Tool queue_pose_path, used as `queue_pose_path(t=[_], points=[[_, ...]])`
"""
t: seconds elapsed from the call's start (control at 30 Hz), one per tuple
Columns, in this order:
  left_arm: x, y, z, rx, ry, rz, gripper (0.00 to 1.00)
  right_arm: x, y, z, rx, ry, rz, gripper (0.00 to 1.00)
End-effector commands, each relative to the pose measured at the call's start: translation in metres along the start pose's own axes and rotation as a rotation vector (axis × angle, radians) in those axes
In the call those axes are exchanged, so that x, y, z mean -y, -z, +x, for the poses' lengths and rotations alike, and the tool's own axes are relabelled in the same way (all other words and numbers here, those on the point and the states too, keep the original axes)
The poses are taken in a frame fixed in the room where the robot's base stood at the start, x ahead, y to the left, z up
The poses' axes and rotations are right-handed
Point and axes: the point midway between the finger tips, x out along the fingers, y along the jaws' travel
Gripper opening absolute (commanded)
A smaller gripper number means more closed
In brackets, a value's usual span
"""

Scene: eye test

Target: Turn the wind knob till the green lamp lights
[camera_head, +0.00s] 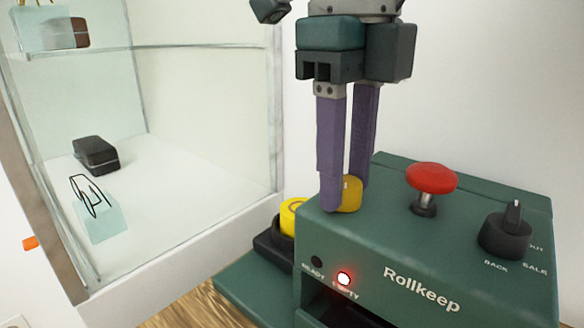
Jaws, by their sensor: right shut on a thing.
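My right gripper (348,192), with purple fingers, comes down from the top and is shut on a yellow knob (350,193) on top of the green Rollkeep machine (400,245). The fingers partly hide the knob, and I can read no label by it. On the front, the lamp marked READY (317,262) is dark. The lamp by it, marked EMPTY (344,278), glows red. No green light shows. My left gripper is not in view.
A red mushroom button (432,178) and a black selector knob (505,236) stand right of the gripper. A yellow round thing (292,214) sits on a black block (272,245) left of the machine. A glass-sided cabinet (200,235) holding small items stands at the left.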

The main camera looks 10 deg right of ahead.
Motion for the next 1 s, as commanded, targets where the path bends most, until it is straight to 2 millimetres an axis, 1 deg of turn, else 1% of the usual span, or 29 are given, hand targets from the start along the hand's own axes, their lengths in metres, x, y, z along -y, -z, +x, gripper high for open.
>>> queue_pose_path(t=[0.5,1.0], points=[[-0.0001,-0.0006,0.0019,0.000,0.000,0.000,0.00,-0.0003,-0.0004,0.0000,-0.026,0.001,0.487,0.00],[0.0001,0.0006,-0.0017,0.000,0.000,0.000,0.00,0.0000,-0.0010,-0.0006,-0.048,0.001,0.962,0.00]])
